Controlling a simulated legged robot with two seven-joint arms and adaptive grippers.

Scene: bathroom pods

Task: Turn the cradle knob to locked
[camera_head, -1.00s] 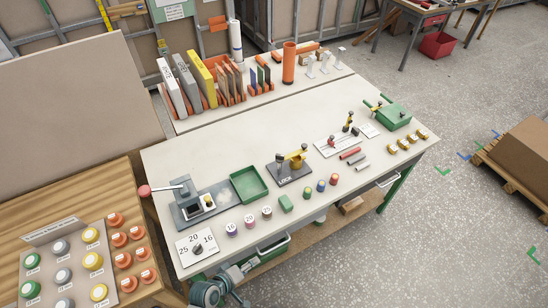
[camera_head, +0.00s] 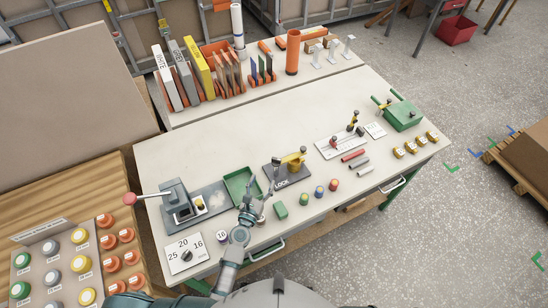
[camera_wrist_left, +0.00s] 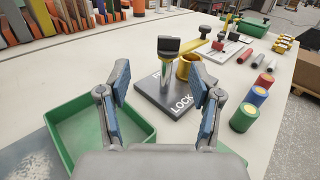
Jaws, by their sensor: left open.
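The cradle (camera_head: 283,177) is a dark plate marked LOCK with a yellow clamp (camera_head: 292,160) on it, near the middle of the bench. In the left wrist view the plate (camera_wrist_left: 160,105) carries a knob (camera_wrist_left: 168,46) with a black top on a grey post, beside a yellow ring and bar. Part of the plate's other lettering is hidden. My left gripper (camera_head: 261,194) is just in front of the plate's left side, open and empty. In the left wrist view its two blue-padded fingers (camera_wrist_left: 160,92) stand apart, with the knob seen between and beyond them. My right gripper is not in view.
A green tray (camera_head: 240,184) lies left of the cradle, close under the left gripper. A lever press (camera_head: 176,195) stands left. Bare bench lies behind the cradle.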

